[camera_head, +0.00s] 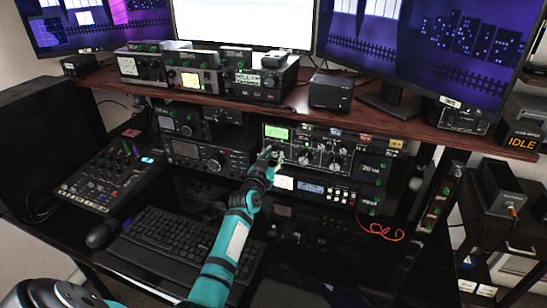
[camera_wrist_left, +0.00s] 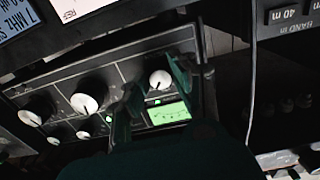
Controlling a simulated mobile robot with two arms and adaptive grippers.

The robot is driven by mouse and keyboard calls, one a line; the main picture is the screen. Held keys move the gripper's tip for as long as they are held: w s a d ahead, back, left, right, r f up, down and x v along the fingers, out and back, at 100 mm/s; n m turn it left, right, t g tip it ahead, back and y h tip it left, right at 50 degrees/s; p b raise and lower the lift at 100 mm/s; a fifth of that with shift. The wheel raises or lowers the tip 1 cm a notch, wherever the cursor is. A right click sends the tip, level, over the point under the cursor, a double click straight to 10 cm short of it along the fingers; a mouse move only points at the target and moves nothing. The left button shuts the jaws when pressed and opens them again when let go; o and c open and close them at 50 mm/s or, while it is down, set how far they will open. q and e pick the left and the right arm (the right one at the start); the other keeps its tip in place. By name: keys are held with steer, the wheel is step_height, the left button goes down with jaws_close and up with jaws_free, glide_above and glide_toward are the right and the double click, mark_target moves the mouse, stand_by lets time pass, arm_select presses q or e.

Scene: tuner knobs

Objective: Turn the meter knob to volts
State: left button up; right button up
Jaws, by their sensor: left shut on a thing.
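The tuner unit (camera_head: 325,150) has a dark front with a green-lit meter (camera_head: 277,133) at its upper left; the meter also shows in the left wrist view (camera_wrist_left: 169,113). A small pale meter knob (camera_wrist_left: 160,79) sits beside that meter. In the left wrist view it lies between the two fingers of my left gripper (camera_wrist_left: 157,84), which is shut on it. In the head view my left gripper (camera_head: 271,154) is at the panel just below the meter and hides most of the knob. Markings around the knob are too small to read. My right gripper is not in view.
Larger knobs (camera_wrist_left: 89,95) sit beside the meter knob on the same panel. The shelf (camera_head: 215,89) above carries several radios. A keyboard (camera_head: 180,237) and a mixer (camera_head: 110,172) lie on the desk to the left. A red cable (camera_head: 380,231) hangs at right.

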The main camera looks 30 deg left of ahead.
arm_select(q)
jaws_close()
steer(key=n+p, duration=0.1)
steer(key=n, duration=0.2)
steer(key=shift+n, duration=0.4)
steer(key=n, duration=0.3)
steer(key=shift+n, duration=0.3)
steer(key=n, duration=0.4)
steer(key=shift+n+p, duration=0.3)
steer(key=shift+p, duration=0.1)
steer(key=shift+n, duration=1.9)
